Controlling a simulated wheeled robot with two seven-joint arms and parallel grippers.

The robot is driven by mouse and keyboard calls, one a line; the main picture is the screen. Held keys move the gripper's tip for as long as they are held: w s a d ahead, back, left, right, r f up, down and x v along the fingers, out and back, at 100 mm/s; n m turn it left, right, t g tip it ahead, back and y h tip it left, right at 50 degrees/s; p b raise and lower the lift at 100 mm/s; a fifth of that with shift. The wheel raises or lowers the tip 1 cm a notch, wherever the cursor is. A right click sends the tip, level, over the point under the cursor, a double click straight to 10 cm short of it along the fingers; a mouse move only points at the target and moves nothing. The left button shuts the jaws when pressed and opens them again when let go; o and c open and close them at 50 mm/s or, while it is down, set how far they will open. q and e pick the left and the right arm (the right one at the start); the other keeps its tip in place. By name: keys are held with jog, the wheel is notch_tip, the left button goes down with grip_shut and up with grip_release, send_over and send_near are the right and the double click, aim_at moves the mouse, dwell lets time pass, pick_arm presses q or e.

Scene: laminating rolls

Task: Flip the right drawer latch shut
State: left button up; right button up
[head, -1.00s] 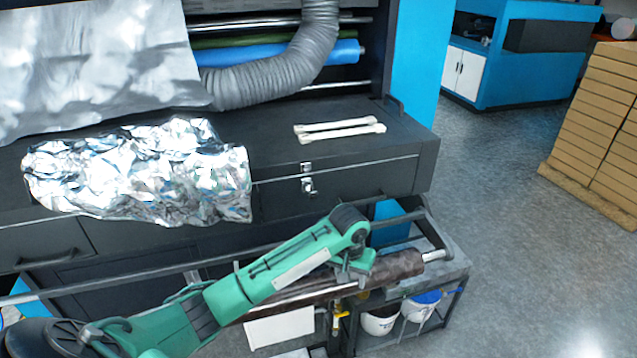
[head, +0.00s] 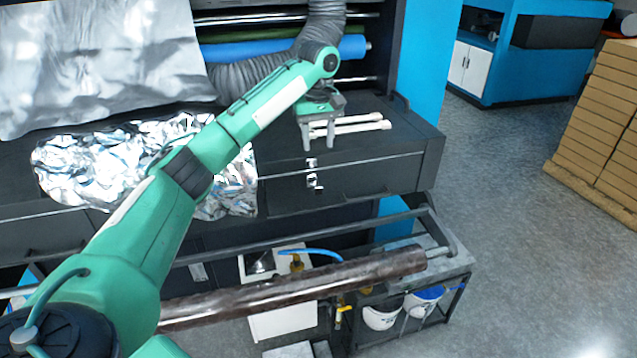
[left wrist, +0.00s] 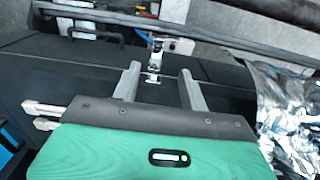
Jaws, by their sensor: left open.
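The right drawer (head: 370,178) is a dark front panel under the black worktop. Its small silver latch (head: 312,180) sits near the drawer's left end, with a separate metal catch (head: 311,162) on the edge above it. In the left wrist view the latch (left wrist: 155,57) shows between and just beyond the fingertips. My left gripper (head: 318,146) is open and empty, pointing down over the worktop's front edge, just above the latch. In the left wrist view its two grey fingers (left wrist: 159,70) stand apart on either side of the latch line. My right gripper is not in view.
Two white rods (head: 350,126) lie on the worktop behind the fingers. Crumpled silver foil (head: 90,165) lies to the left. A grey hose (head: 325,20) hangs behind. Below the drawer, a rail (head: 300,234) and a dark roll (head: 290,285) cross the front.

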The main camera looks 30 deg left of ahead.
aim_at(318, 184)
pick_arm(q)
notch_tip(318, 184, down, 5)
notch_tip(318, 184, down, 8)
jog(key=p, duration=0.3)
jog(key=shift+f, duration=0.4)
jog(key=shift+c, duration=0.4)
grip_shut()
